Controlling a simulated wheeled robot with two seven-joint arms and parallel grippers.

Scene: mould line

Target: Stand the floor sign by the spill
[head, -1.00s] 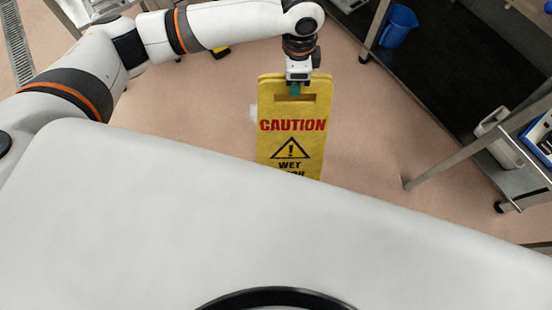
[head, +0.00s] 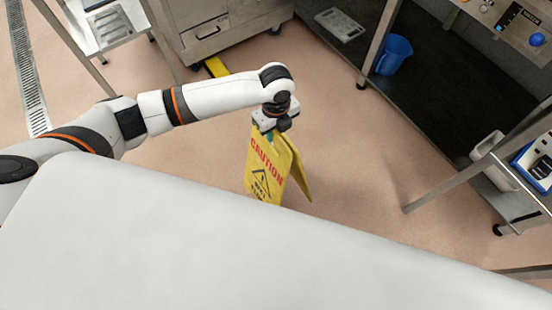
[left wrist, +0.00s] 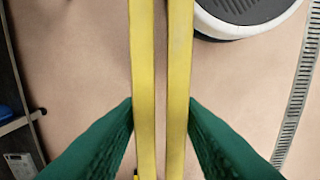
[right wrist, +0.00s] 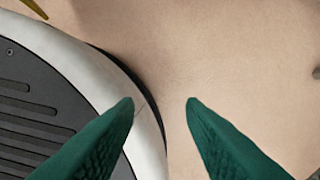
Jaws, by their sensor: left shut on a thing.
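The yellow caution floor sign (head: 266,172) is upright in the head view, its two panels spread apart toward the bottom. My left gripper (head: 270,130) is shut on its top edge. In the left wrist view the green fingertips (left wrist: 161,110) press on the outer sides of the two yellow panels (left wrist: 144,60). My right gripper (right wrist: 160,105) is open and empty above the floor. I cannot clearly make out the spill on the pinkish floor.
A blue bucket (head: 394,54) stands on the dark mat (head: 430,85) at upper right. A metal bench leg (head: 440,190) and a white jug (head: 490,160) are at right. A grey cabinet (head: 225,28) stands behind. Floor right of the sign is clear.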

